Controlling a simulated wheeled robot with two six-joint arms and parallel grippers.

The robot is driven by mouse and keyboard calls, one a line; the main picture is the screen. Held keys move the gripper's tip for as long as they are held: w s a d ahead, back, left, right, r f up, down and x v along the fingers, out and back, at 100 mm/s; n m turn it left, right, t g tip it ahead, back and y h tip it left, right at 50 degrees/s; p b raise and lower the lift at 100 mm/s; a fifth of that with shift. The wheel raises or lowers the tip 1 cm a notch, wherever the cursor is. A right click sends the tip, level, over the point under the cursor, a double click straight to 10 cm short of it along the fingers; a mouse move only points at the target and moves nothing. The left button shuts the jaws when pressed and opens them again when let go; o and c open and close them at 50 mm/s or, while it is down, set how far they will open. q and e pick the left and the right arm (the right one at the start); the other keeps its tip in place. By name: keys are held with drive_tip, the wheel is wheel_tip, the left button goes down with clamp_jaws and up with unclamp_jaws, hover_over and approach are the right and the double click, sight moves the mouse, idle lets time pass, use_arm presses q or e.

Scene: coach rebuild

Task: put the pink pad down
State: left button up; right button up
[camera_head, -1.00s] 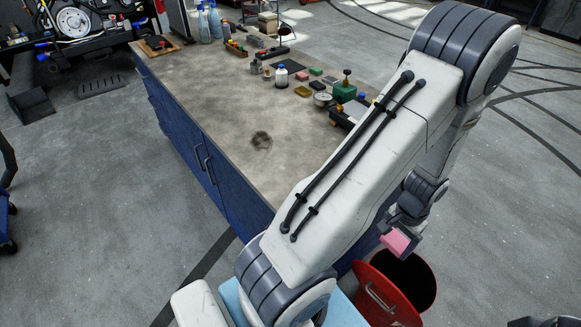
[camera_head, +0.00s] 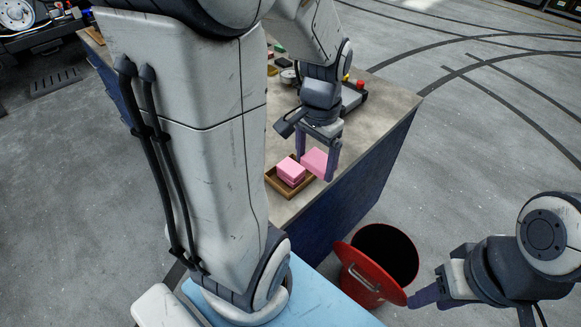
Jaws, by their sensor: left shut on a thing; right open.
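My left gripper (camera_head: 318,158) is shut on a pink pad (camera_head: 315,162), over the workbench (camera_head: 376,132). The held pad is beside and partly over the right back side of a small wooden tray (camera_head: 284,191); its exact height above the tray I cannot tell. More pink pads (camera_head: 290,171) lie stacked in the tray. My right gripper (camera_head: 428,296) is open and empty at the lower right, near the red bin. My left arm hides the left part of the bench.
A red bin (camera_head: 413,283) with a dark open mouth and its tilted red lid (camera_head: 366,281) stands on the floor by the bench. A black device with a red button (camera_head: 360,84) stands on the bench behind the gripper. Bare bench top lies right of the tray.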

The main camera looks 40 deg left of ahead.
use_arm(q)
drive_tip(key=p, duration=0.2)
hover_over(287, 169)
wheel_tip(287, 169, down, 7)
drive_tip(key=shift+r, duration=0.2)
wheel_tip(287, 169, down, 4)
drive_tip(key=shift+r+p, duration=0.1)
drive_tip(key=shift+p, duration=0.25)
drive_tip(key=shift+f, duration=0.25)
drive_tip(key=shift+f, duration=0.15)
drive_tip(key=o, duration=1.3)
drive_tip(key=shift+o, duration=0.2)
drive_tip(key=shift+r, duration=0.25)
wheel_tip(287, 169, up, 12)
drive_tip(key=shift+b, duration=0.35)
